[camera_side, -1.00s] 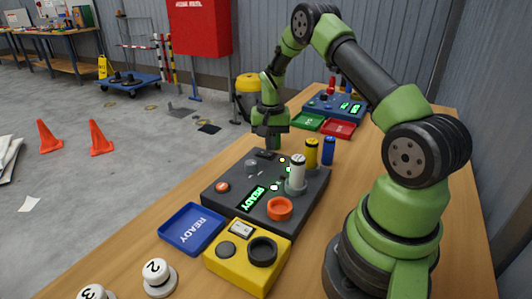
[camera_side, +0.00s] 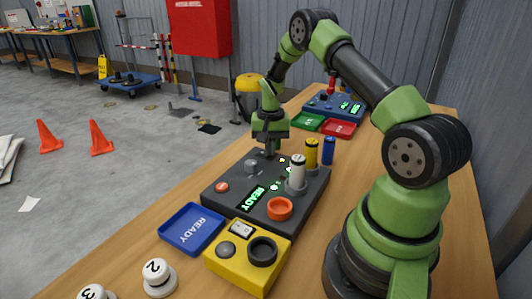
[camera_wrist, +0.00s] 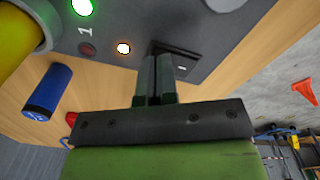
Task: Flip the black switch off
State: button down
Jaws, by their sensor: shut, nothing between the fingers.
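The dark control panel (camera_side: 225,203) lies on the wooden table. Its black switch (camera_wrist: 187,62) is at the panel's far corner, beside a glowing orange light in the wrist view. In the side view my gripper largely hides the switch. My gripper (camera_side: 270,154) is shut and empty, pointing down at that corner. In the wrist view the closed fingers (camera_wrist: 157,62) overlap the left part of the switch's dark base. I cannot tell whether they touch it, or which way the switch is tipped.
A white cylinder (camera_side: 298,172) stands on the panel, close to the right of my gripper. Yellow (camera_side: 311,153) and blue (camera_side: 329,151) cylinders stand behind it. A grey knob (camera_side: 251,166) is at the left. A yellow box (camera_side: 222,262) and blue tray (camera_side: 192,229) are nearer.

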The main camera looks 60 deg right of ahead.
jog(key=shift+r, duration=3.4)
jog(key=shift+a+r, duration=0.1)
jog(key=shift+r, duration=0.1)
jog(key=s+a+r+n+t, duration=0.2)
jog(key=a+r, duration=0.5)
jog(key=r, duration=0.1)
jog(key=s+a+r+n+t, duration=0.1)
jog(key=s+a+r+n, duration=0.1)
jog(key=a+r, duration=0.5)
jog(key=s+a+r+n+t+y, duration=0.1)
jog(key=s+a+r+n+t, duration=0.1)
jog(key=s+a, duration=0.2)
jog(key=s+a+r+n+t+y, duration=0.1)
jog(key=s+a, duration=0.4)
jog(key=s, duration=0.5)
jog(key=shift+a+r+n+t, duration=0.3)
jog(key=shift+r+n+t, duration=0.2)
jog(key=shift+r+t, duration=0.15)
